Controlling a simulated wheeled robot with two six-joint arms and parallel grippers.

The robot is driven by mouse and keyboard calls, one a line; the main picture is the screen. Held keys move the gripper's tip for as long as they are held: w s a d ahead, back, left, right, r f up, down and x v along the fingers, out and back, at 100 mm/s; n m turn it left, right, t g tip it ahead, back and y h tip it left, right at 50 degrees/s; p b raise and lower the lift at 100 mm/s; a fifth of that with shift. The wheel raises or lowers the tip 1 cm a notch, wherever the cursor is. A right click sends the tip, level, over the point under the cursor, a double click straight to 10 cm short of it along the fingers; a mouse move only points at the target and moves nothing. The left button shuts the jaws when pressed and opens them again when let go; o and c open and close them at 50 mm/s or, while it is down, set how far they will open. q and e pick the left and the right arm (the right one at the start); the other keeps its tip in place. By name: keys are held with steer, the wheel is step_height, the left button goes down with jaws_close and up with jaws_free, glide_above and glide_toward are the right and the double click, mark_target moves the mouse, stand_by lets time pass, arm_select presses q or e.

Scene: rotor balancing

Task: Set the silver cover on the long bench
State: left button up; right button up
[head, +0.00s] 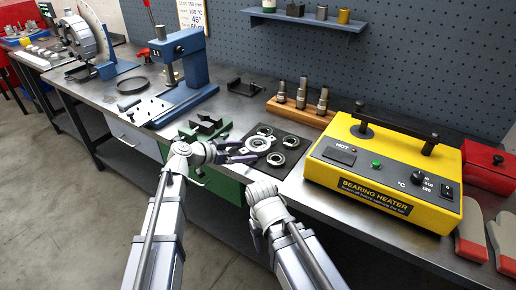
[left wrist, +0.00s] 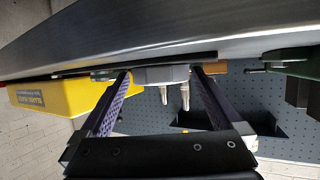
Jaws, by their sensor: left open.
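The silver cover (head: 258,143) appears to be the round, flanged metal piece lying on a black mat (head: 296,172) on the long bench (head: 236,108), beside several bearing rings. My left gripper (head: 241,152) is open at the near left side of the cover, its dark fingers pointing right. In the left wrist view a grey metal part (left wrist: 162,75), probably this cover, shows between the open fingers, with no clear contact visible. My right gripper (head: 262,195) is in front of the mat near the bench edge; its jaws are not clearly visible.
The yellow bearing heater (head: 380,175) stands right of the mat. A wooden block (head: 300,112) with metal pins is behind it. A green fixture (head: 205,130) and a blue press (head: 185,75) stand to the left. Bare bench shows behind the mat.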

arm_select(q)
jaws_close()
stand_by(0.7)
stand_by(0.6)
